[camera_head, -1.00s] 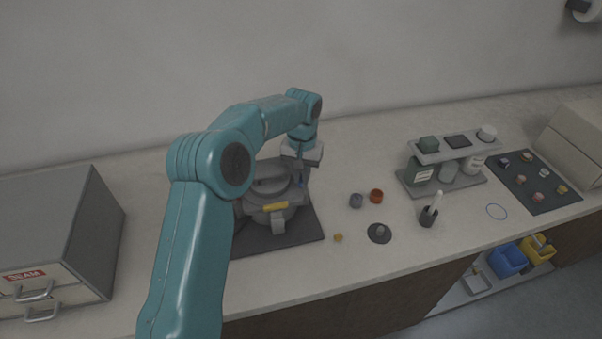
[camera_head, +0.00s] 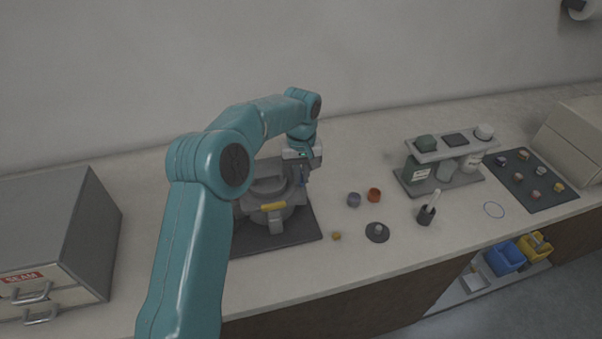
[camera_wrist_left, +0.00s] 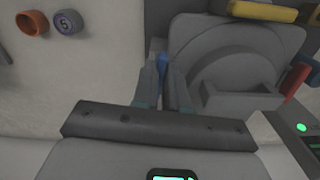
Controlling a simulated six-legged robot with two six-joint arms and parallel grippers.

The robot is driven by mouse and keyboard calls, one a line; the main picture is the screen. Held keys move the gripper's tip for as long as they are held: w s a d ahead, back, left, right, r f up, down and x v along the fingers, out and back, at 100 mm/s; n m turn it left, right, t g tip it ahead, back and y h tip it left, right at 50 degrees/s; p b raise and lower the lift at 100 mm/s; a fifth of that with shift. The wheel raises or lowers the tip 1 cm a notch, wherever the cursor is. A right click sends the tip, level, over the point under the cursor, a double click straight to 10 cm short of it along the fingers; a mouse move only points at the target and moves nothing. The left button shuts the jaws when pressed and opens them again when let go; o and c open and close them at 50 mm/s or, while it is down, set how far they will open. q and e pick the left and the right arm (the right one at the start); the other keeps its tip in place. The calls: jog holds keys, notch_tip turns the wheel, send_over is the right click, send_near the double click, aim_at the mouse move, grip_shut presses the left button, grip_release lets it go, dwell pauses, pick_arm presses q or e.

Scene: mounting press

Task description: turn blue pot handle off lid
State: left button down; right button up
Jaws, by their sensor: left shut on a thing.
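The grey mounting press (camera_head: 271,191) stands on a dark mat (camera_head: 263,238) left of the middle of the counter. Its round grey lid (camera_wrist_left: 239,62) shows in the left wrist view, with a grey block on its near edge. My left gripper (camera_head: 301,178) is at the right side of the press. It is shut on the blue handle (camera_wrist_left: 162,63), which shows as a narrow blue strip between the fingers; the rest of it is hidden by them. A yellow bar (camera_head: 273,206) lies across the front of the press. My right gripper is not in view.
Small grey (camera_head: 354,200) and orange (camera_head: 374,195) rings, a dark disc (camera_head: 377,233) and a pen cup (camera_head: 426,215) stand to the right. A grey drawer cabinet (camera_head: 52,235) fills the left end.

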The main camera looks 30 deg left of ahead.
pick_arm(q)
jog(key=shift+r, duration=0.15)
jog(key=c, duration=1.2)
grip_release()
jog(key=shift+o, duration=0.2)
jog(key=shift+r, duration=0.15)
notch_tip(320, 180, up, 16)
jog(key=p, duration=0.2)
jog(key=shift+s, duration=0.1)
